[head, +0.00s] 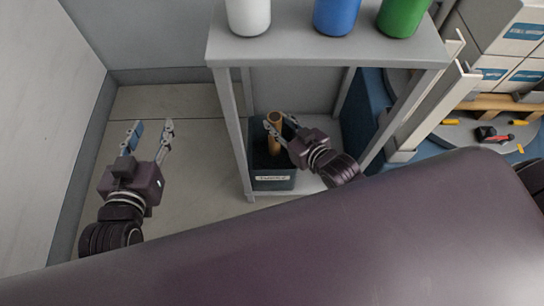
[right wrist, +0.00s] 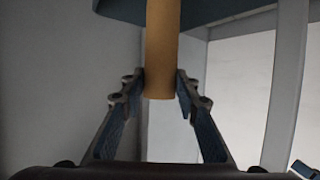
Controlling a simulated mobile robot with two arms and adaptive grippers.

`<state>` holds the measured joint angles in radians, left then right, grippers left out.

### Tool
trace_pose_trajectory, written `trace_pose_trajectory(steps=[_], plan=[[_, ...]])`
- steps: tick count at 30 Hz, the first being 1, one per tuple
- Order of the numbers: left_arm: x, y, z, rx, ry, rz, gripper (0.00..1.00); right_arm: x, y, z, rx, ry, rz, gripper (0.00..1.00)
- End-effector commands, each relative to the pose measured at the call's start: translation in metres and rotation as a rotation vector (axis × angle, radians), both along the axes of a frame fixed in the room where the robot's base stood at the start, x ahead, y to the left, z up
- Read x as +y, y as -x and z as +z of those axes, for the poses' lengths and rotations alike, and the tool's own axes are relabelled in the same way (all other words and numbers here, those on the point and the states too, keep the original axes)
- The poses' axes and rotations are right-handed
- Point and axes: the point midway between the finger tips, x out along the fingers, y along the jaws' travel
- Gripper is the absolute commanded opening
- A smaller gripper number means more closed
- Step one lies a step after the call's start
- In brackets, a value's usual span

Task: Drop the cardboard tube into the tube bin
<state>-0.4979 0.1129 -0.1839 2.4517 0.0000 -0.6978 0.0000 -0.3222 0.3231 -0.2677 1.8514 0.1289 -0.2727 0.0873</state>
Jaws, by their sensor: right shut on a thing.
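The cardboard tube (head: 274,138) is tan and stands about upright in the head view, over the opening of the tube bin. The tube bin (head: 257,173) is a dark box with a pale label on its front, low inside the grey stand. I cannot tell how far the tube's lower end is inside it. My right gripper (head: 281,120) is shut on the tube near its upper part. In the right wrist view the tube (right wrist: 162,55) sits between both fingers. My left gripper (head: 153,124) is open and empty over the floor at the left.
The grey stand (head: 310,52) surrounds the bin with its legs. White, blue (head: 336,15) and green (head: 400,15) cylinders stand on its top. Boxes (head: 505,35) and a grey surface with tools (head: 488,134) lie at the right. The floor (head: 200,185) at the left is clear.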

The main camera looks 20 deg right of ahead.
Motion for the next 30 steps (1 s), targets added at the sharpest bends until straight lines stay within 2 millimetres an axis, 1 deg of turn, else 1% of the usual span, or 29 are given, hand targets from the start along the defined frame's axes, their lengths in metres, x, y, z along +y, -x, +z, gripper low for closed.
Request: trace_pose_trajectory(steps=[6, 15, 16, 21, 30], plan=[[-0.003, -0.005, 0.012, -0.055, 0.013, -0.003, 0.40, 0.000, 0.000, -0.002, -0.001, 0.000, 0.000, 0.01], [-0.003, -0.006, 0.014, -0.063, 0.016, -0.004, 0.40, 0.000, 0.000, -0.002, -0.001, 0.000, 0.000, 0.01], [-0.003, -0.006, 0.014, -0.063, 0.016, -0.004, 0.40, 0.000, 0.000, -0.002, -0.001, 0.000, 0.000, 0.30], [-0.003, -0.006, 0.013, -0.062, 0.015, -0.004, 0.40, 0.000, 0.000, -0.002, -0.001, 0.000, 0.000, 0.49], [-0.003, -0.005, 0.013, -0.061, 0.016, -0.004, 0.40, 0.000, 0.001, -0.002, 0.001, 0.000, 0.000, 0.49]])
